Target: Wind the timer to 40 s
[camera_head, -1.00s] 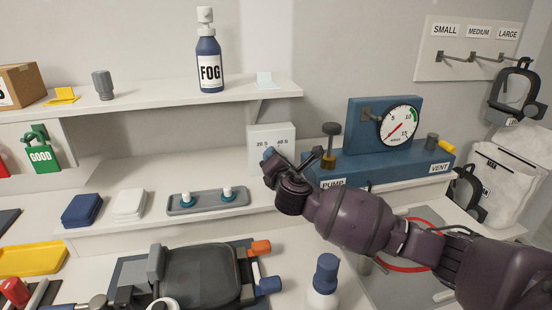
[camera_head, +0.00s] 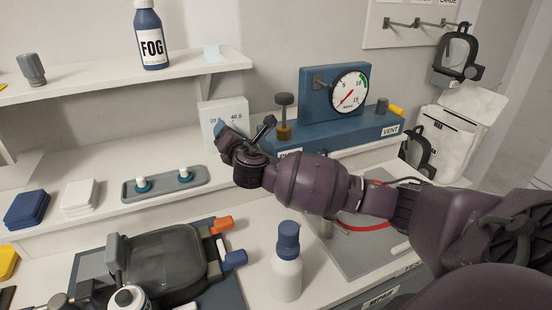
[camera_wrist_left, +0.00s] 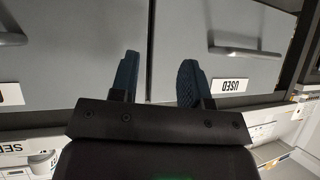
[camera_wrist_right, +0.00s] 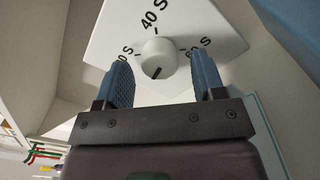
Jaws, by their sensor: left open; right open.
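The timer (camera_head: 221,113) is a white box with a slanted face, standing on the bench ledge; its 20 S and 40 S marks show in the head view. In the right wrist view its white knob (camera_wrist_right: 159,53) sits below the 40 S mark, with 60 S to the right and another label partly hidden at left. The knob's dark line points down and slightly left, away from 40 S. My right gripper (camera_wrist_right: 162,68) is open, its blue fingertips on either side of the knob with gaps visible. My left gripper (camera_wrist_left: 158,72) is open and empty before grey drawer fronts.
The blue pump unit (camera_head: 352,132) with its gauge (camera_head: 349,92) and a dark-topped plunger (camera_head: 284,110) stands right of the timer. A grey tray (camera_head: 165,184) lies to its left. A white bottle (camera_head: 287,272) and a dark mask (camera_head: 160,262) are in front.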

